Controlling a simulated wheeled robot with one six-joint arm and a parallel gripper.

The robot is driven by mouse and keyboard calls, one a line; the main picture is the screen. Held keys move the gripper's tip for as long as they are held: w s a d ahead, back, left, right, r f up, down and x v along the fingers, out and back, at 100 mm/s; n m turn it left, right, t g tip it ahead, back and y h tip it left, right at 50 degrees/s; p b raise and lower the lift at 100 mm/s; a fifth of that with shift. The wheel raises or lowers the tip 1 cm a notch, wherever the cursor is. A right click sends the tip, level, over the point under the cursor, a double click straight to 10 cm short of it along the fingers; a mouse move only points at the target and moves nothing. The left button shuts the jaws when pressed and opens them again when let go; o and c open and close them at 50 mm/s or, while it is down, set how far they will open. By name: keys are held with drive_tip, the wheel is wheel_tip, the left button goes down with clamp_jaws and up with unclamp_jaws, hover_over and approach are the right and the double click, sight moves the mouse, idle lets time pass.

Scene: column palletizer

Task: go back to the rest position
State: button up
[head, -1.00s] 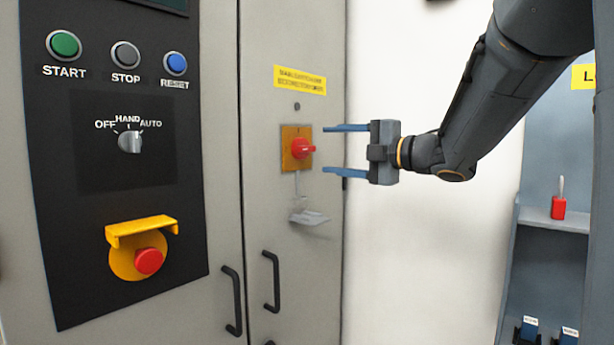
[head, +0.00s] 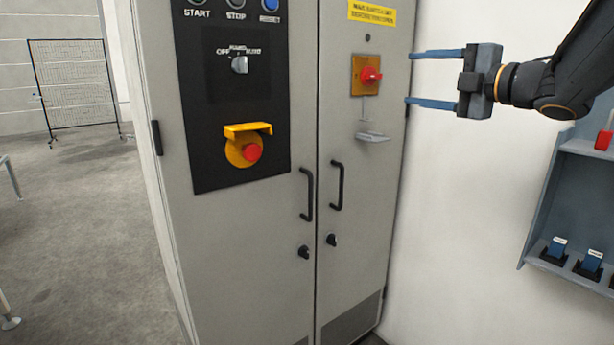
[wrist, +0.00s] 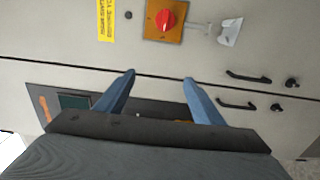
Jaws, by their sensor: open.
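My gripper (head: 434,78) is open and empty, its two blue fingers pointing left toward the grey cabinet. It is in front of the cabinet's right edge, to the right of the red rotary switch (head: 371,75) on its orange plate. In the wrist view the gripper (wrist: 160,84) shows its two blue fingers spread with nothing between them. The red switch (wrist: 166,19) lies beyond the fingertips there, apart from them.
The grey cabinet (head: 240,230) has door handles, a black panel with buttons, a selector knob (head: 240,65) and a red emergency button (head: 252,152). A small bracket (head: 372,136) sits below the switch. A shelf unit (head: 547,215) stands at right. Open floor (head: 80,230) lies at left.

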drive_tip(key=w+d+f+m+t+h+p, duration=0.1)
drive_tip(key=w+d+f+m+h+p, duration=0.2)
drive_tip(key=f+m+h, duration=0.7)
drive_tip(key=s+d+f+m+g+h, duration=0.1)
drive_tip(key=s+f+m+g, duration=0.1)
drive_tip(key=s+f+m, duration=0.3)
drive_tip(key=s+f+m+g+h, duration=0.1)
drive_tip(key=f+m+g, duration=0.2)
drive_tip(key=f, duration=0.4)
drive_tip(key=s+a+f+m+g+p, duration=0.1)
drive_tip(key=s+a+f+m+g, duration=0.1)
drive_tip(key=s, duration=0.6)
drive_tip(key=s+a+f+m+g+y+p, duration=0.1)
drive_tip(key=s+a+f+m+g, duration=0.1)
drive_tip(key=s+f+g, duration=0.3)
drive_tip(key=s+a+f+m+g+p, duration=0.1)
drive_tip(key=s+a+f+m+g, duration=0.2)
drive_tip(key=s+f, duration=0.4)
drive_tip(key=s+a, duration=0.1)
drive_tip(key=s, duration=0.5)
drive_tip(key=shift+a+g, duration=0.3)
